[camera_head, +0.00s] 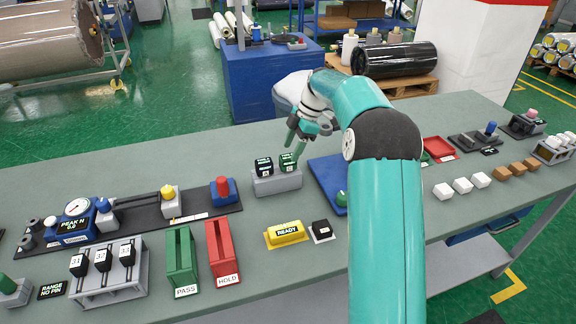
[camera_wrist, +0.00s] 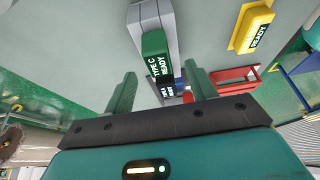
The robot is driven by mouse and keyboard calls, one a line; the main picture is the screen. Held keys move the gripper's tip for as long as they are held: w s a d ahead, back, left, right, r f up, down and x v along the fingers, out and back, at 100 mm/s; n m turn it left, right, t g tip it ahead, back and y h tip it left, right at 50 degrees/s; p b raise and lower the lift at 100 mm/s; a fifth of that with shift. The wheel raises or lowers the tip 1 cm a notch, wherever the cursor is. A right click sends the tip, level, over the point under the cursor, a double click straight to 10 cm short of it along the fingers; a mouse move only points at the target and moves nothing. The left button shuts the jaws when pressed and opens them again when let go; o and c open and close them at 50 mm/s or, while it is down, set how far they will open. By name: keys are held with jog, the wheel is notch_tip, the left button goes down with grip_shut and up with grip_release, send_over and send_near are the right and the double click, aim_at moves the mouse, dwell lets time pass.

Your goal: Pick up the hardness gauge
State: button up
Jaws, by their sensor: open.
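Two small block-shaped gauges stand upright side by side in a grey holder (camera_head: 277,183) on the bench. The left one is dark (camera_head: 264,167); the right one is green (camera_head: 287,162). In the wrist view the green gauge (camera_wrist: 154,46) is labelled TYPE C READY; part of a dark label (camera_wrist: 166,90) shows beyond it. Which is the hardness gauge is not stated in the pictures. My gripper (camera_head: 296,140) is open and empty, just above and behind the green gauge. In the wrist view its fingers (camera_wrist: 160,78) are apart, with the gauge seen between their tips; contact cannot be told.
A blue tray (camera_head: 326,176) lies right of the holder, partly behind my arm. Green PASS (camera_head: 180,262) and red HOLD (camera_head: 221,252) stands are front left. A dial instrument (camera_head: 76,213) is at left.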

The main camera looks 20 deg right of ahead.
aim_at(288, 156)
jog(key=shift+x, duration=3.05)
jog(key=shift+w+d, duration=0.1)
grip_shut()
jog(key=shift+r, duration=0.1)
